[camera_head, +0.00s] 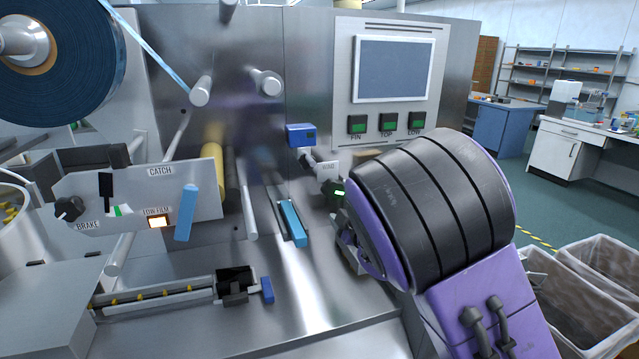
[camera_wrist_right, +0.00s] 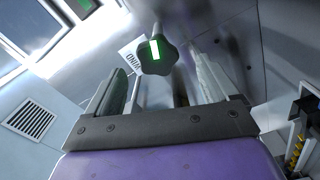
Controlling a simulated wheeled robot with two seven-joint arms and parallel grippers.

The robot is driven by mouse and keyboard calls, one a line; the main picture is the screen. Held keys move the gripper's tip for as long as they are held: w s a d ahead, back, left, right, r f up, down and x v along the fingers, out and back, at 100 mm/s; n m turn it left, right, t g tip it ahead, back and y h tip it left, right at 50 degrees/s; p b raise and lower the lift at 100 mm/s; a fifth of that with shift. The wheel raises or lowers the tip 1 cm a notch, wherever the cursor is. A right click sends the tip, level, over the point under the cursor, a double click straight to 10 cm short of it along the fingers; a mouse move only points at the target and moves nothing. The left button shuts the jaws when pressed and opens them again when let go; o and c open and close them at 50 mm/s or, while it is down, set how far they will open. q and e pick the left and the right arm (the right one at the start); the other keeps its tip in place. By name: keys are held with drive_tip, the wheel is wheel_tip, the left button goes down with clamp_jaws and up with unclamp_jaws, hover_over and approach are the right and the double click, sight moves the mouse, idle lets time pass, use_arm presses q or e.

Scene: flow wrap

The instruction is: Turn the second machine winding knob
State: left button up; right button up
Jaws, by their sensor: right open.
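The winding knob (camera_head: 333,190) is dark and lobed with a lit green mark, beside a "WIND" label (camera_head: 328,167) on the steel machine front. The knob also shows in the right wrist view (camera_wrist_right: 157,57), top centre, with its green mark close to upright. My right gripper (camera_head: 346,226) is just below and right of the knob in the head view, partly hidden by my own purple and black arm. In the right wrist view its two fingers (camera_wrist_right: 163,84) are apart, with the knob between them in the picture; I see no contact. My left gripper is not in view.
A blue block (camera_head: 300,135) sits just above the knob. A blue-topped bar (camera_head: 292,222) is at its lower left. The brake knob (camera_head: 69,208) and a film roll (camera_head: 62,62) are at the left. A screen panel (camera_head: 340,85) is above; bins (camera_head: 590,285) stand at the right.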

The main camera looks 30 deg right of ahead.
sight(334, 192)
drive_tip(key=w, duration=0.1)
drive_tip(key=w+r+p, duration=0.1)
drive_tip(key=w+d+p, duration=0.1)
drive_tip(key=shift+w+r, duration=0.2)
drive_tip(key=shift+w, duration=0.2)
drive_tip(key=x, duration=0.1)
drive_tip(key=p+x, duration=0.1)
drive_tip(key=x, duration=0.1)
drive_tip(key=f+x, duration=0.1)
drive_tip(key=x, duration=0.1)
drive_tip(key=shift+w+a+p, duration=0.15)
drive_tip(key=shift+w+p, duration=0.15)
drive_tip(key=shift+s+r, duration=0.15)
drive_tip(key=shift+s, duration=0.2)
drive_tip(key=shift+c, duration=0.3)
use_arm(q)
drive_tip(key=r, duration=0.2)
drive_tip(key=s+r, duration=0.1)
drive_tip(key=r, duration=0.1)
use_arm(e)
drive_tip(key=shift+w, duration=0.1)
drive_tip(key=c, duration=1)
